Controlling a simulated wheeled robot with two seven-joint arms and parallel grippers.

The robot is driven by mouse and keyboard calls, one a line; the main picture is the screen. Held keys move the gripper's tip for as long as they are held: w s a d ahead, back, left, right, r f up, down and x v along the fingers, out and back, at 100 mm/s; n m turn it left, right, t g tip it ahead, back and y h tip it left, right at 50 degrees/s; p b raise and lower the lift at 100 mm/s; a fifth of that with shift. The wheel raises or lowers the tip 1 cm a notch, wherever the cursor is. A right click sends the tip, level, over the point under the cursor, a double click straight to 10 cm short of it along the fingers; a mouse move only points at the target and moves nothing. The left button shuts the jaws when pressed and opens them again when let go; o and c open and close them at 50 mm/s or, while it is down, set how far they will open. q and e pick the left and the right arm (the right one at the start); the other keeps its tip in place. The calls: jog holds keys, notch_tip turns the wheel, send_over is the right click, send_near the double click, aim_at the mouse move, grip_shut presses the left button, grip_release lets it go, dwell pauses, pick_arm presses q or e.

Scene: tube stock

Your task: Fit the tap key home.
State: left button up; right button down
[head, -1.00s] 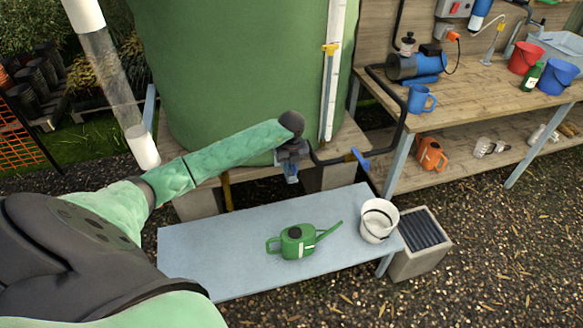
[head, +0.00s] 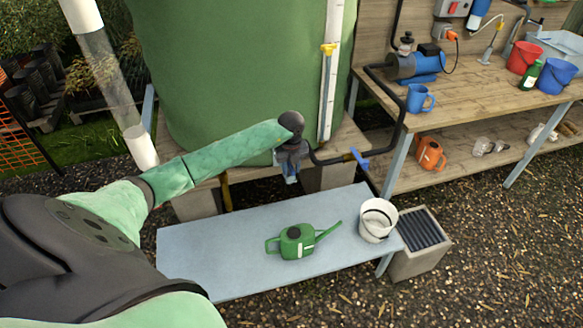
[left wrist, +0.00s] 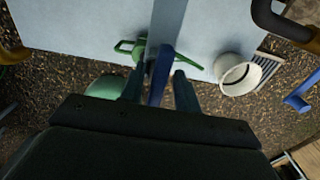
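My left gripper (head: 289,173) is beside the lower front of the green tank, above the back edge of the pale blue bench. In the left wrist view its two fingers (left wrist: 161,85) stand close together with a blue bar (left wrist: 161,75), which looks like the tap key, between them. The bar is slightly tilted and sticks out past the fingertips. In the head view my gripper and hand hide most of the key and any tap behind it, so I cannot tell how they meet. My right gripper is not in view.
The bench (head: 200,255) holds a green watering can (head: 298,241) and a white bucket (head: 377,220). A black hose with a blue valve lever (head: 360,159) runs right of my gripper. A grated drain box (head: 420,245) stands right of the bench. The bench's left part is clear.

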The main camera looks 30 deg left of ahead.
pick_arm(q)
jog(key=shift+s+f, duration=0.3)
jog(key=shift+f, duration=0.1)
jog(key=shift+a+r, duration=0.15)
jog(key=shift+r, duration=0.05)
jog(key=r, duration=0.2)
jog(key=r+b, duration=0.1)
jog(key=r, duration=0.1)
jog(key=r+b, duration=0.1)
jog(key=r, duration=0.1)
jog(key=shift+w+r, duration=0.25)
jog(key=shift+r, duration=0.75)
jog(key=shift+r, duration=0.1)
